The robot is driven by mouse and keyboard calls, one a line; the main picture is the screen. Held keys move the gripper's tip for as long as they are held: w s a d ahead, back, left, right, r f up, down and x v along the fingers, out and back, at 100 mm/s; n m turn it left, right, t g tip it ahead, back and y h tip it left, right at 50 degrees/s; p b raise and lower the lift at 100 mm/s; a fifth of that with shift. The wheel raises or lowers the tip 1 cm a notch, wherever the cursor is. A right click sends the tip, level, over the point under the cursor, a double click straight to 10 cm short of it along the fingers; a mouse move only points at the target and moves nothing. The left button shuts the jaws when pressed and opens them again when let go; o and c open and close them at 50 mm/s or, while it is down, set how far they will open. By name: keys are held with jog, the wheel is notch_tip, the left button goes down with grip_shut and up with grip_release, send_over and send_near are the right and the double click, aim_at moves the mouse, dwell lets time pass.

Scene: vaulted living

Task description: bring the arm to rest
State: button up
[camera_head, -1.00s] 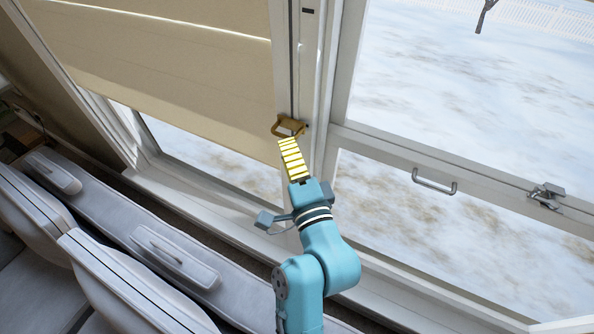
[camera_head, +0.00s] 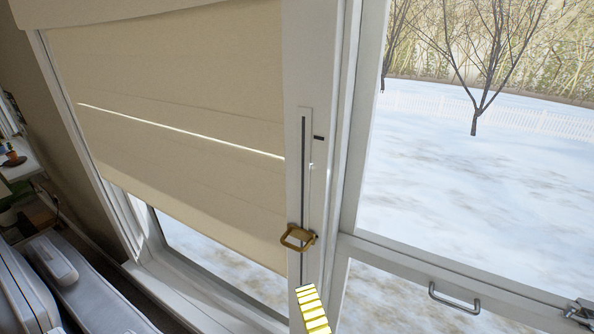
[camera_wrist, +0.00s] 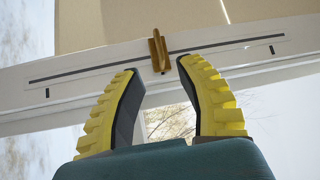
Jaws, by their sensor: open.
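My gripper (camera_head: 313,308) shows at the bottom of the head view as yellow ribbed fingers, with most of the arm out of frame. In the wrist view its two yellow fingers (camera_wrist: 158,68) are spread wide with nothing between them. A brass handle (camera_head: 298,237) sits on a slotted white post above my fingers, with a gap between them in the head view. The handle (camera_wrist: 158,48) also shows beyond the fingertips in the wrist view.
A cream blind (camera_head: 190,95) covers most of the left window. The right window has a grey metal pull (camera_head: 453,299) and a latch (camera_head: 582,312). Grey cushioned seating (camera_head: 85,290) lies at lower left. Snowy ground shows outside.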

notch_tip(320, 180, up, 17)
jog(key=s+a+n+t, duration=0.1)
jog(key=s+n+t, duration=0.15)
jog(key=n, duration=0.35)
jog(key=s+d+r+n+h, duration=0.4)
jog(key=s+d+n+h, duration=0.1)
jog(key=s+n+h, duration=0.15)
notch_tip(320, 180, up, 15)
jog(key=p, duration=1.4)
jog(key=shift+f+n+t+y, duration=0.2)
jog(key=shift+n+t+y, duration=0.15)
jog(key=shift+t, duration=0.1)
